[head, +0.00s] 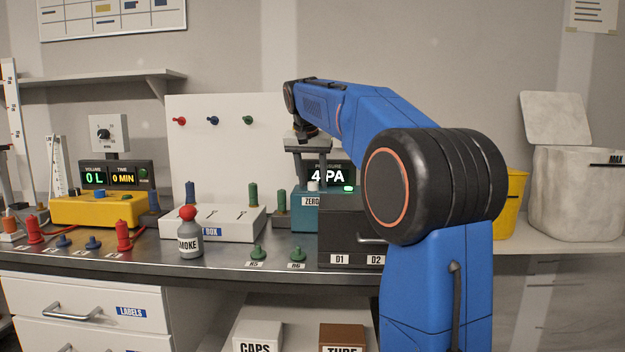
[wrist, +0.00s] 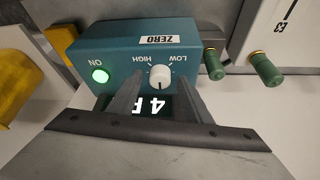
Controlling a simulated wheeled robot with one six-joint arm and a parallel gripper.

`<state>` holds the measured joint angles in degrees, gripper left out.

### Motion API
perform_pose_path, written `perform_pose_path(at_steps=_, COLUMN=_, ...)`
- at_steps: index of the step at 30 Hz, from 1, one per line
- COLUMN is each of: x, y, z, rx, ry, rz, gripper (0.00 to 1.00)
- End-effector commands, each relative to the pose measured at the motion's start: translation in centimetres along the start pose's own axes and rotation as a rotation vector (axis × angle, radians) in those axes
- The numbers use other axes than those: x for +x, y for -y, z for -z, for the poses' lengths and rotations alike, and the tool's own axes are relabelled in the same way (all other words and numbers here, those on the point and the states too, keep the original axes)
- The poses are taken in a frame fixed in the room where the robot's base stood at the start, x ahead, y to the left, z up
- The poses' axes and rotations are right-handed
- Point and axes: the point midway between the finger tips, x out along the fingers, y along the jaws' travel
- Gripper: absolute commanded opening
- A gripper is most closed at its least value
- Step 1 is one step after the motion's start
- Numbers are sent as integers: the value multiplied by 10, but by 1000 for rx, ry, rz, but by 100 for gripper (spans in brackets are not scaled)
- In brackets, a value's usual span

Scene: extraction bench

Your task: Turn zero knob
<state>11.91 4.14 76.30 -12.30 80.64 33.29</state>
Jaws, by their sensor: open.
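The teal pressure meter (head: 301,219) stands on the bench. Its display (head: 328,176) reads 4 PA, and a green light (head: 348,188) glows on it; the light also shows in the wrist view (wrist: 100,76), marked ON. The white zero knob (wrist: 160,77) sits between LOW and HIGH marks, beside the ZERO label (wrist: 158,40). The knob also shows in the head view (head: 313,186). My gripper (wrist: 157,77) is open, pointing down at the meter, with one fingertip on each side of the knob in the wrist view. Contact cannot be told. The fingers partly cover the display.
A drawer box (head: 340,259) marked D1 and D2 stands right of the meter. Green pegs (wrist: 265,69) stand close beside it. A white box (head: 210,223), a smoke bottle (head: 190,243) and a yellow meter (head: 95,209) are farther left.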

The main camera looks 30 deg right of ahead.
Motion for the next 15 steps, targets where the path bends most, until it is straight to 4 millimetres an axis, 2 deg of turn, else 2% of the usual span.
perform_pose_path(at_steps=8, x=1, y=0, z=0, rx=0, ry=0, rz=0, gripper=45)
perform_pose_path(at_steps=13, x=1, y=0, z=0, rx=0, ry=0, rz=0, gripper=4)
perform_pose_path(at_steps=15, x=1, y=0, z=0, rx=0, ry=1, rz=0, gripper=4)
